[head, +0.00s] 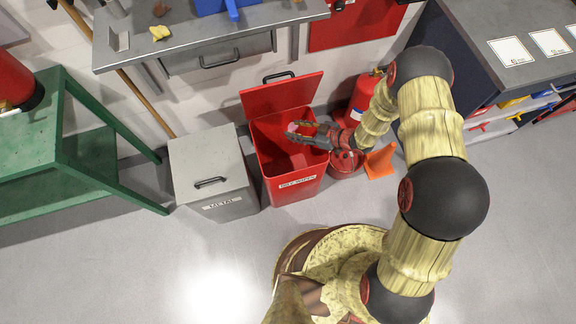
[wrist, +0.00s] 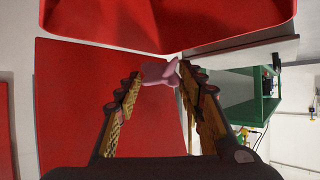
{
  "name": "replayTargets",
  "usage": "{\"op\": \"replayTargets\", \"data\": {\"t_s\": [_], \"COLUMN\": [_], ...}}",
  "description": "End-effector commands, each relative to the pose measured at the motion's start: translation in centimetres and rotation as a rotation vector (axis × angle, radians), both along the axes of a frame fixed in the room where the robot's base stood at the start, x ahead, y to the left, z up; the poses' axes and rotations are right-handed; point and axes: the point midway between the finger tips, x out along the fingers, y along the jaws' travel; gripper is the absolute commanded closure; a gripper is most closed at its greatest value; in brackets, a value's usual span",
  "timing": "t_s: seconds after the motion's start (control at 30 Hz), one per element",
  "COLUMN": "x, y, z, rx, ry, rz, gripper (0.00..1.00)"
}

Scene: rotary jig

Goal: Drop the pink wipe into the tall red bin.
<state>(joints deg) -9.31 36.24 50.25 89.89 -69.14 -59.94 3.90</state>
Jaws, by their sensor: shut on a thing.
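The tall red bin (head: 293,189) stands on the floor with its lid (head: 282,94) raised and its mouth open. A white label is on its front. My gripper (head: 298,131) reaches in from the right and is over the bin's mouth in the head view. In the wrist view, my gripper (wrist: 160,80) is shut on the pink wipe (wrist: 158,73), which is crumpled between the fingertips. Red surfaces fill much of the view beyond it. I cannot make out the wipe in the head view, nor tell its exact height against the rim.
A grey bin (head: 210,163) marked METAL, lid shut, stands left of the red bin. A red extinguisher (head: 364,98), a red bucket (head: 345,163) and an orange cone (head: 380,161) are close on the right. A grey bench (head: 190,40) is behind; a green table (head: 90,150) is left.

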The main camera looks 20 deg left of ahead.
Motion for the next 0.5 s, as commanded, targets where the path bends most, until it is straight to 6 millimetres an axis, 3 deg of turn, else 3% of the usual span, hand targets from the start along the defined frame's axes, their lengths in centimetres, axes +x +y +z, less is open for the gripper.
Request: {"op": "replayTargets", "data": {"t_s": [0.13, 0.43, 0.47, 0.5], "x": [0.03, 0.05, 0.05, 0.05], "y": [0.00, 0.00, 0.00, 0.00], "z": [-1.38, -1.40, -1.40, -1.40], "rx": [0.000, 0.001, 0.001, 0.001], "ry": [0.000, -0.002, -0.002, -0.002], "rz": [-0.001, 0.000, 0.000, 0.000], "gripper": [0.78, 0.78, 0.59, 0.57]}}
